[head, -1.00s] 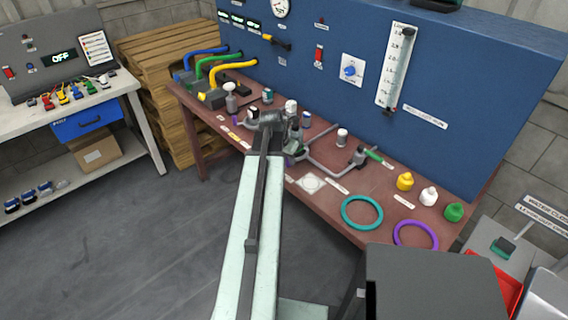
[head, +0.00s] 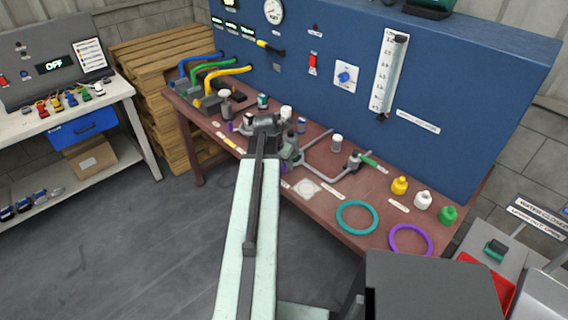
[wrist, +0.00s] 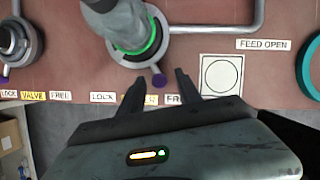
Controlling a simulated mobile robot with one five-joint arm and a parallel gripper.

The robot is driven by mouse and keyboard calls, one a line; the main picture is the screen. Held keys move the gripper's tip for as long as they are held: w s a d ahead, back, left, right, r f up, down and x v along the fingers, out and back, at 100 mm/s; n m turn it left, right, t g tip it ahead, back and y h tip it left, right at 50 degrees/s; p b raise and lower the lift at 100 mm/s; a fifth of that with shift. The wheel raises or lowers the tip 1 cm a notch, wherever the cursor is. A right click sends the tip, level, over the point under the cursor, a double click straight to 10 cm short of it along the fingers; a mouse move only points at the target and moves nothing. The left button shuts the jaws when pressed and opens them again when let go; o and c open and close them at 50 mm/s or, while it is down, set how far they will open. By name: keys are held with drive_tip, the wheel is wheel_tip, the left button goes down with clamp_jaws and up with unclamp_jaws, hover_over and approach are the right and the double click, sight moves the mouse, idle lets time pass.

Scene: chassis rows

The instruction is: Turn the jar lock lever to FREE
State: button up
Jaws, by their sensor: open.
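In the wrist view a round fitting with a bright green ring (wrist: 152,45) stands on the brown bench. Its short lever with a purple tip (wrist: 158,81) points toward my gripper. My gripper (wrist: 160,92) is open, with one finger on each side of the purple tip; I cannot tell if either touches it. Below the fitting are a LOCK label (wrist: 102,98), a yellow label mostly hidden by the left finger, and a FREE label (wrist: 175,99) partly hidden by the right finger. The lever points between the yellow and FREE labels. In the head view my gripper (head: 264,124) hides most of the fitting.
A similar fitting (wrist: 18,42) with its own purple-tipped lever (wrist: 4,80) and VALVE labels stands at left. A grey pipe (wrist: 215,28) runs right of the green ring. A white square pad (wrist: 221,75) and a teal ring (head: 357,217) lie farther right.

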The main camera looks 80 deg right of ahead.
drive_tip(key=s+p+v, duration=0.1)
drive_tip(key=p+v, duration=0.3)
drive_tip(key=v, duration=0.2)
drive_tip(key=shift+w, duration=0.4)
